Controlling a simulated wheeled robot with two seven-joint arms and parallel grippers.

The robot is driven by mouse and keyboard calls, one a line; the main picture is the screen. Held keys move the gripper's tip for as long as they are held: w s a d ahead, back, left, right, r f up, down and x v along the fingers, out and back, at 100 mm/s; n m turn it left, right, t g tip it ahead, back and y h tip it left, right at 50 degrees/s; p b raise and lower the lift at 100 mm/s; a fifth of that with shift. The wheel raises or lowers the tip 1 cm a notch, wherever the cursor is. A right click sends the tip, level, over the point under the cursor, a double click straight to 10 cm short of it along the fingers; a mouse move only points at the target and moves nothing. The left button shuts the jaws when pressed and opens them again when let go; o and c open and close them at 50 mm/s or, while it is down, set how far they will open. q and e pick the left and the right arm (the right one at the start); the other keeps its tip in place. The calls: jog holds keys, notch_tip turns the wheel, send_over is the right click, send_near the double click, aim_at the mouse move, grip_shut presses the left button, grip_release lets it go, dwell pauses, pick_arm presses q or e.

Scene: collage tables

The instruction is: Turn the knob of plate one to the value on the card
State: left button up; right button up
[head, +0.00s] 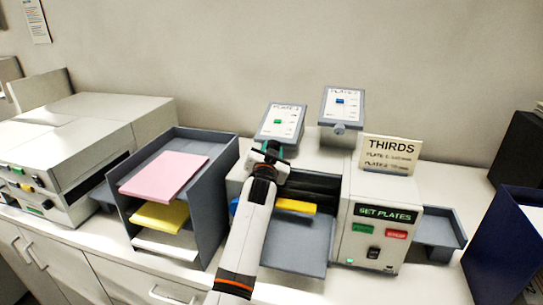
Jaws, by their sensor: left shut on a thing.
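Plate one (281,121) is the left tilted grey panel on top of the machine, with a white face, small scale marks and a green marker. Its knob at the lower edge is mostly hidden by my left gripper (270,154), which reaches up from the front and is shut on it. Plate two (342,103) stands to the right with a blue marker, and its round grey knob (339,128) is free. The card (391,154) reads "THIRDS" with a line for each plate. Its values are too small to read. My right gripper is out of view.
The machine (361,221) shows "SET PLATES" above green and red buttons. A grey paper rack (231,151) with pink, yellow and white sheets stands close on the left. A side tray (436,237) and a dark blue binder (497,245) are at right.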

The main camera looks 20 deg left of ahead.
pick_arm(q)
jog(key=shift+m, duration=0.3)
dwell(0.4)
jog(key=o, duration=1)
jog(key=shift+s+f, duration=0.1)
jog(key=shift+f, duration=0.05)
